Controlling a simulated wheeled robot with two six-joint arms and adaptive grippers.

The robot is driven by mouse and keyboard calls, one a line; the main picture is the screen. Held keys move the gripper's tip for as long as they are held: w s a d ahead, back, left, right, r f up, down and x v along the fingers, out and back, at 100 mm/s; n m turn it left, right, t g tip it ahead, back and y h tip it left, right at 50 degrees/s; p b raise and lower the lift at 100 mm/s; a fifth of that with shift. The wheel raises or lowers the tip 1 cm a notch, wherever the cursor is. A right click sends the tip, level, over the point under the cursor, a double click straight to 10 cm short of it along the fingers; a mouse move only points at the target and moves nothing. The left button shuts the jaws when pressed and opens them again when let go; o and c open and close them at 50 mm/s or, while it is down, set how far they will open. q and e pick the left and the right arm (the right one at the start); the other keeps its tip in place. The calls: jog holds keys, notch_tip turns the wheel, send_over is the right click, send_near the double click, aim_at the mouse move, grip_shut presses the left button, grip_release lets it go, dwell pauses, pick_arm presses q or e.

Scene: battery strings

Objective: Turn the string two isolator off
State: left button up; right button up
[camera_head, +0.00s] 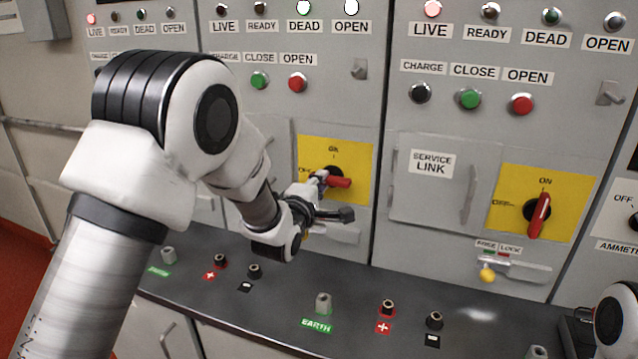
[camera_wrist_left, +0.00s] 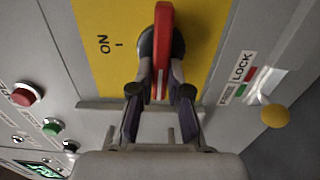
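The middle panel's isolator is a red handle (camera_head: 338,182) on a yellow plate (camera_head: 360,155) marked ON at the top and OFF at the left. My left gripper (camera_head: 318,183) is at this handle. In the left wrist view the red handle (camera_wrist_left: 163,35) stands between the fingers of my left gripper (camera_wrist_left: 162,80), one finger close against each side. The ON mark is left of the handle there. The wrist partly hides the plate and the OFF label. My right gripper does not show clearly; only part of my right arm appears at lower right.
On the middle panel the DEAD (camera_head: 303,7) and OPEN lamps are lit. The right panel has a lit LIVE lamp (camera_head: 432,9) and an upright red handle (camera_head: 539,215). A dark ledge (camera_head: 350,290) with several terminals runs below. A yellow-knobbed key lock (camera_head: 487,275) sticks out.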

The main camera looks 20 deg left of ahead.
pick_arm(q)
jog(key=o, duration=0.3)
jog(key=shift+w+d+r, duration=0.1)
jog(key=shift+r, duration=0.05)
jog(key=shift+o, duration=0.2)
jog(key=shift+w+d, duration=0.1)
jog(key=s, duration=1.2)
jog(key=shift+a, duration=0.25)
